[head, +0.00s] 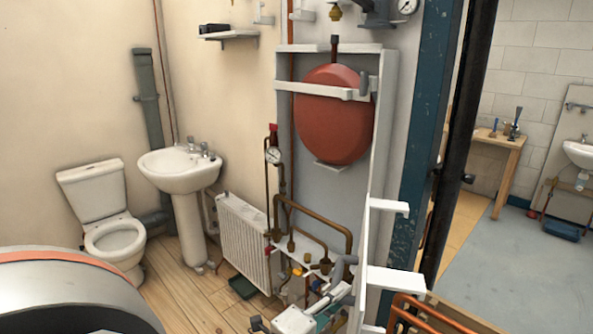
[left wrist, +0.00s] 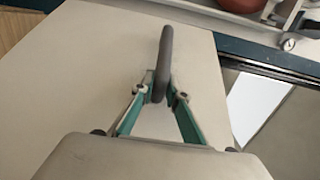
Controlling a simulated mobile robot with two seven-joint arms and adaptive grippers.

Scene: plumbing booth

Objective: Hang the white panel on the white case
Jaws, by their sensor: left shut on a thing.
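The white case (head: 389,140) stands open at the wall in the head view, with a round red vessel and brass pipework inside. In the left wrist view, the white panel (left wrist: 70,90) is a broad flat pale sheet with a thick dark grey handle (left wrist: 164,60). The teal-edged fingers of my left gripper (left wrist: 158,85) are shut on this handle. The panel is apart from the case, whose red vessel shows past the panel's far edge. I cannot make out the panel or the left fingers in the head view. My right gripper is not in view.
White brackets (head: 393,278) stick out at the lower right of the case. A blue post (head: 420,120) and a black post (head: 462,120) stand right of it. A radiator (head: 243,235), basin (head: 180,168) and toilet (head: 113,235) are on the left. Wooden floor shows between.

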